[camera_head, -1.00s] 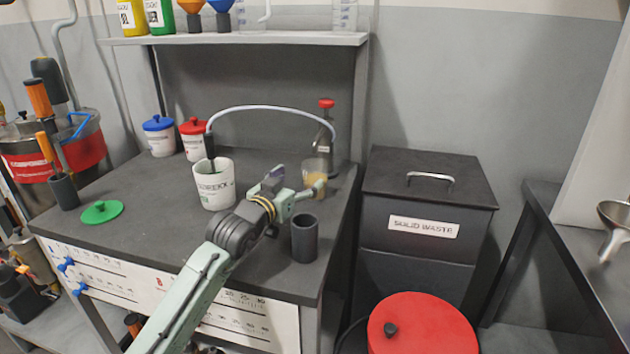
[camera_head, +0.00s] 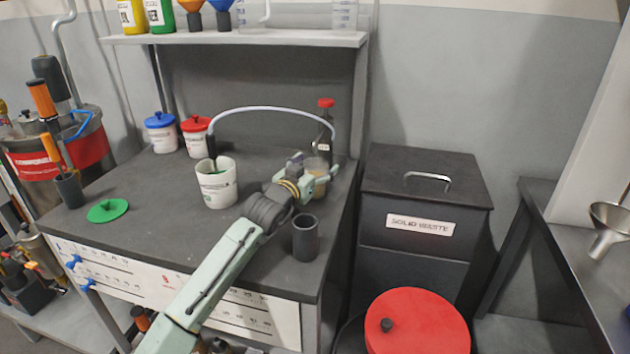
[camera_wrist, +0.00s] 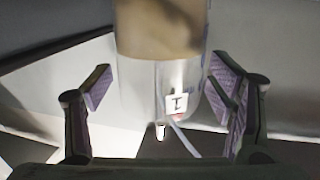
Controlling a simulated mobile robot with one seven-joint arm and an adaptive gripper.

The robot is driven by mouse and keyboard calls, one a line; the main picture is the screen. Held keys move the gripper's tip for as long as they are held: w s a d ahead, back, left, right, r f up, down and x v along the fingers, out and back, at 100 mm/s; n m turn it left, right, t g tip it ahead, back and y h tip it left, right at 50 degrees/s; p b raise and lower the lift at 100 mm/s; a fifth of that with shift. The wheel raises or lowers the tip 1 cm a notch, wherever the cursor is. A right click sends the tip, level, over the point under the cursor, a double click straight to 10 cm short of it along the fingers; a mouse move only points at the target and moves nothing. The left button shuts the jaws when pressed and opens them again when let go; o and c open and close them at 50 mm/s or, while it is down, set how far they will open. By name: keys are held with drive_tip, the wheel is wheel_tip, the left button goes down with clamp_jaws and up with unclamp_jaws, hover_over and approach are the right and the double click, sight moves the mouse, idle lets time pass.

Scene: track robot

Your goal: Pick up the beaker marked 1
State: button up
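A clear beaker (camera_head: 317,168) with brownish contents stands at the right end of the dark bench, in front of the bottle with a red cap. In the wrist view the beaker (camera_wrist: 160,85) fills the upper middle, and a small white label on it bears a dark mark like a 1. My gripper (camera_head: 311,174) is at the beaker in the head view, partly covering it. In the wrist view my gripper (camera_wrist: 160,66) is open, with one purple-padded finger on each side of the beaker. A gap shows on the left; on the right the finger is very near, and contact is unclear.
A dark grey cup (camera_head: 305,240) stands close beside my forearm at the bench's front right. A white pot (camera_head: 217,188) with a hose stands to the left. The red-capped bottle (camera_head: 325,125) is just behind the beaker. A green lid (camera_head: 107,211) lies at the bench's left.

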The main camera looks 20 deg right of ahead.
drive_tip(key=c, duration=1.4)
drive_tip(key=shift+o, duration=0.2)
drive_tip(key=shift+r, duration=0.25)
